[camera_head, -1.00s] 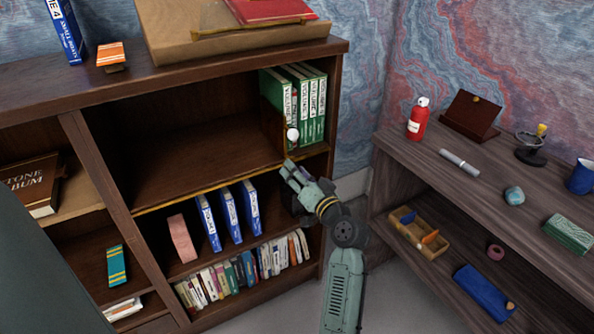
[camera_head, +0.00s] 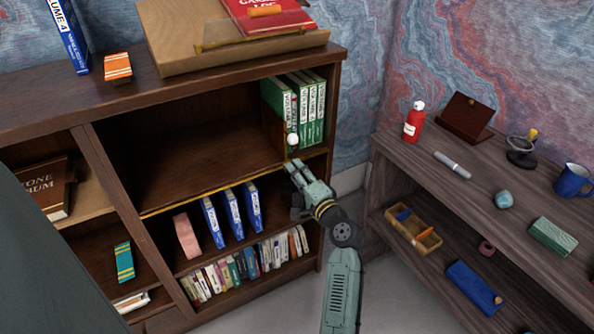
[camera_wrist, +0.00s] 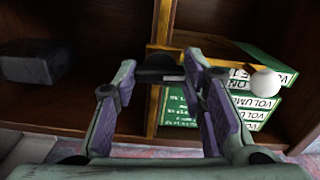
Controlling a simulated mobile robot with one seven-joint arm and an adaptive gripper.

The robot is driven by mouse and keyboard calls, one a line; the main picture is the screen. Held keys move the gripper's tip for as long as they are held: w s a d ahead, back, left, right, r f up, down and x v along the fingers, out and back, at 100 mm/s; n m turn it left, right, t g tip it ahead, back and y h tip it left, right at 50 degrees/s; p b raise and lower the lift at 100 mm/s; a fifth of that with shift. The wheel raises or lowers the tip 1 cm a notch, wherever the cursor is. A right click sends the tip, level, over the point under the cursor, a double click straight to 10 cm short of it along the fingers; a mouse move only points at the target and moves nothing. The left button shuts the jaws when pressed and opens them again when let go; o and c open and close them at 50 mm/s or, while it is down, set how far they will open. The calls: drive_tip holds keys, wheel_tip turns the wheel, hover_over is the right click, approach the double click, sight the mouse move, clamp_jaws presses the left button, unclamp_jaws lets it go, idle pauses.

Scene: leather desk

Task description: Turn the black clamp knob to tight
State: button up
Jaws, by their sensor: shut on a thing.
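The black clamp knob (camera_wrist: 160,74) lies between the two fingertips of my gripper (camera_wrist: 158,68) in the wrist view, beside a brass-coloured rail. In the head view my gripper (camera_head: 291,166) is at the front edge of the upper shelf, near its right end, and its fingers hide most of the knob. The gripper is shut on the knob. A wooden bookend with a white ball (camera_head: 292,139) stands just above, against green volumes (camera_head: 313,108). The ball (camera_wrist: 265,82) also shows at the right in the wrist view. I cannot read how tight the knob is.
The upper shelf is bare left of the bookend. Blue binders (camera_head: 232,215) and a row of small books (camera_head: 250,261) stand below. A dark block (camera_wrist: 38,65) is at the left in the wrist view. The side desk (camera_head: 475,176) holds a red bottle (camera_head: 413,123) and a blue mug (camera_head: 573,180).

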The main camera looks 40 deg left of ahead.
drive_tip(key=shift+m+p, duration=0.3)
drive_tip(key=shift+m, duration=0.3)
drive_tip(key=o, duration=1.2)
drive_tip(key=shift+c, duration=0.2)
drive_tip(key=v, duration=1.2)
